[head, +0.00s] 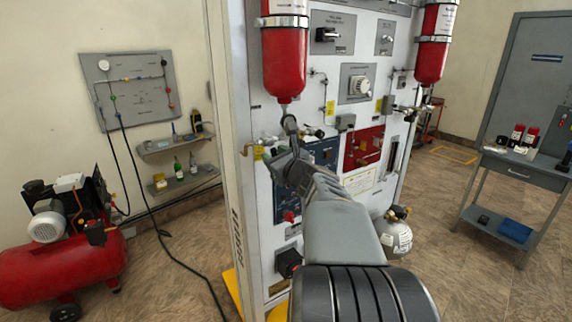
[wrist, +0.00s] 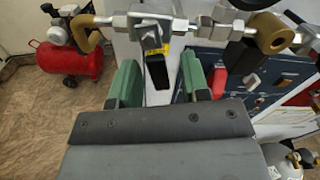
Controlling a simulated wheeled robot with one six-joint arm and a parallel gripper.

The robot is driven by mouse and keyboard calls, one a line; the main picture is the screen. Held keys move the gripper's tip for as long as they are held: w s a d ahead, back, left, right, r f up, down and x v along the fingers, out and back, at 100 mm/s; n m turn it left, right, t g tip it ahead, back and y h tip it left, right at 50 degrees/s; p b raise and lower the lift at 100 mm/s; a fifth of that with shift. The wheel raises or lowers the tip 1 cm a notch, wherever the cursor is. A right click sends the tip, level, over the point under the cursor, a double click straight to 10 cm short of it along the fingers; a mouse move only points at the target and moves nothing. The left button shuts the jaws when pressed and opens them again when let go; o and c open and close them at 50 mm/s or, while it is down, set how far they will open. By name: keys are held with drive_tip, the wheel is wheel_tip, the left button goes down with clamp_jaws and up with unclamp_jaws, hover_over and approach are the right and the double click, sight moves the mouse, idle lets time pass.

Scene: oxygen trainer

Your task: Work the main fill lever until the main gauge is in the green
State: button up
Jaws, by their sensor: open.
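My gripper (wrist: 158,88) is open in the wrist view, its two green fingers spread apart. A black lever (wrist: 156,70) with a yellow mark at its top hangs from a metal pipe fitting and shows between the fingers, with a gap on each side. I cannot tell from its marking whether it is the main fill lever. In the head view my arm reaches to the left part of the white panel (head: 262,200), below the left red cylinder (head: 285,60), and hides part of it. I cannot make out the main gauge or its green zone in either view.
A brass hook-shaped fitting (wrist: 88,34) and a brass ring fitting (wrist: 268,34) flank the lever on the pipe. A red compressor (head: 70,255) stands on the floor at left. A grey table (head: 520,170) stands at right.

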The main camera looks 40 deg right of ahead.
drive_tip(key=s+a+b, duration=0.1)
drive_tip(key=s+a, duration=0.1)
drive_tip(key=s, duration=1.1)
